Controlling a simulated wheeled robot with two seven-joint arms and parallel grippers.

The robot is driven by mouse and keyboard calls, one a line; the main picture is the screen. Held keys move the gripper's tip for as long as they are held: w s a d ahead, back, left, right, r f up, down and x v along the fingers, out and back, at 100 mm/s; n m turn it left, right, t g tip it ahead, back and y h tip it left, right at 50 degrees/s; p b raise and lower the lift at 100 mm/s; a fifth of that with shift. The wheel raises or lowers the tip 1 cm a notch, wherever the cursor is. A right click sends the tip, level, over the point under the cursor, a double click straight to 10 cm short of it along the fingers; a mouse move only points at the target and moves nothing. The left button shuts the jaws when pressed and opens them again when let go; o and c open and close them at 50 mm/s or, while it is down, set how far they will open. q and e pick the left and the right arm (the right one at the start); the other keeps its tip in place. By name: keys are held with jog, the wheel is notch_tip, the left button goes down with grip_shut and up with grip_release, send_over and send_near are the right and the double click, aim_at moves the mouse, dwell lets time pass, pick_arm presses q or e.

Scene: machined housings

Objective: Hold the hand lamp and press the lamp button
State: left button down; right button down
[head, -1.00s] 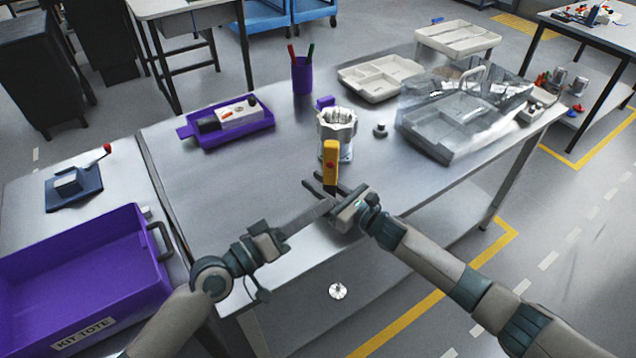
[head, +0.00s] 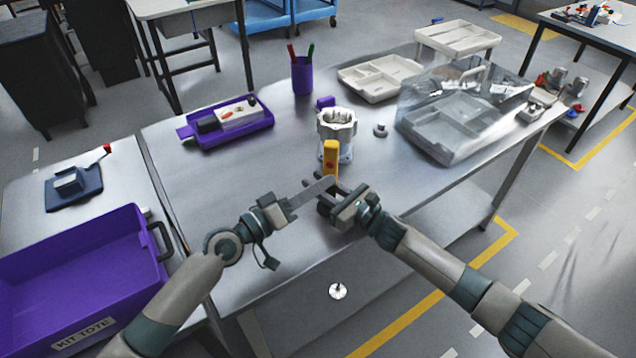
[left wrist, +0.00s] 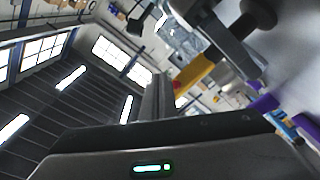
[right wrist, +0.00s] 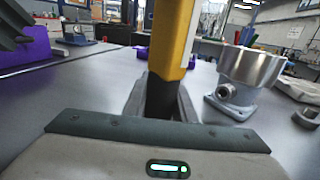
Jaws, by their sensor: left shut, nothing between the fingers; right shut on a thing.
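The hand lamp (head: 330,155) is a yellow upright bar with a red button on its face. It has a dark lower end, which shows between the fingers in the right wrist view (right wrist: 174,45). My right gripper (head: 332,192) is shut on that lower end and holds the lamp above the table's front part. My left gripper (head: 329,182) is shut and empty, its fingertips close to the lamp just below the yellow part. In the left wrist view the lamp (left wrist: 192,76) and its red button stand just beyond the left fingers (left wrist: 158,85). I cannot tell whether they touch.
A machined metal housing (head: 337,128) stands right behind the lamp. A purple tray (head: 262,122), a purple pen cup (head: 302,76), a small dark knob (head: 380,131) and a clear-lidded case (head: 440,140) are on the table. A purple tote (head: 120,262) stands at the left.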

pick_arm(q)
jog(key=shift+w, duration=1)
dwell(1.4)
jog(key=shift+w+d, duration=0.1)
jog(key=shift+w, duration=0.4)
dwell(0.4)
jog(key=shift+s, duration=0.55)
dwell(0.3)
jog(key=s, duration=0.6)
jog(key=shift+a, duration=0.3)
